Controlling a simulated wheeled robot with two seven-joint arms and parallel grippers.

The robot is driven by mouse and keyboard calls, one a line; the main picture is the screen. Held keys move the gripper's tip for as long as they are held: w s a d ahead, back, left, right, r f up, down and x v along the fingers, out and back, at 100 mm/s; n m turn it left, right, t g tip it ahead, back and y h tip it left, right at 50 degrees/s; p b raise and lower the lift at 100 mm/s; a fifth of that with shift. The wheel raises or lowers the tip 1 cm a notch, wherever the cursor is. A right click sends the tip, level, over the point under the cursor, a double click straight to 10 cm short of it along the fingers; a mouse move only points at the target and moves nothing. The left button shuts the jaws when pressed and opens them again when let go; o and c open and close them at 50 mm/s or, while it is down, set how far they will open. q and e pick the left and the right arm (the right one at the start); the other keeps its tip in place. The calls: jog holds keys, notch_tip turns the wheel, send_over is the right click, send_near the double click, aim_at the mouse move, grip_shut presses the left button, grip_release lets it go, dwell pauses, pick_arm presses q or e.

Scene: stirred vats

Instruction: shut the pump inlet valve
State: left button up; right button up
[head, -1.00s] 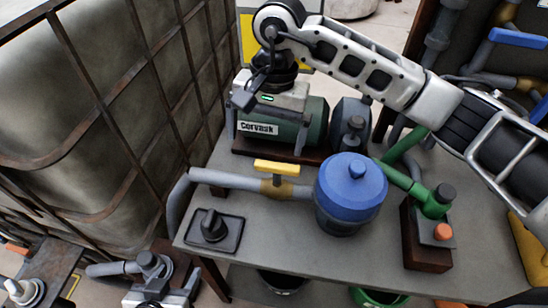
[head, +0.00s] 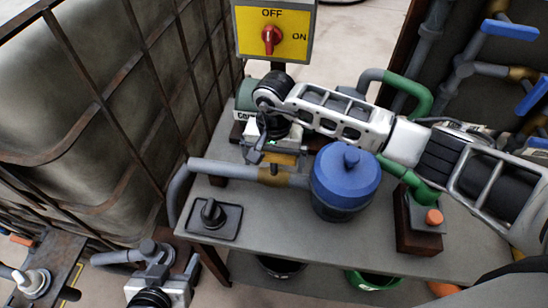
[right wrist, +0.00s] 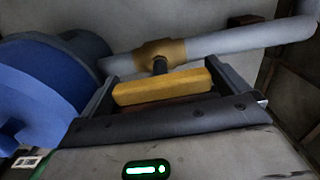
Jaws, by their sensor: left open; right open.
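The valve with the yellow bar handle (head: 283,160) sits on the grey pipe (head: 225,172) left of the blue-lidded pot (head: 345,180). The handle lies roughly along the pipe. My right gripper (head: 277,157) is over the valve and hides part of it in the head view. In the right wrist view, the yellow handle (right wrist: 163,87) lies between the two open fingers, one beyond each end; contact cannot be told. The brass valve body (right wrist: 160,52) shows just past it. My left gripper (head: 162,270) is open at the lower left, by a grey pipe fitting.
A black rotary knob on a plate (head: 213,215) is at the bench's left front. A box with an orange button (head: 434,217) stands at the right. A yellow OFF/ON panel (head: 272,35) rises behind. A caged tank (head: 80,120) bounds the left. Blue-handled valves (head: 510,30) are far right.

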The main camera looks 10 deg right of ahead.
jog(key=shift+f, duration=0.45)
jog(key=shift+c, duration=0.3)
jog(key=c, duration=0.6)
jog(key=shift+c, duration=0.2)
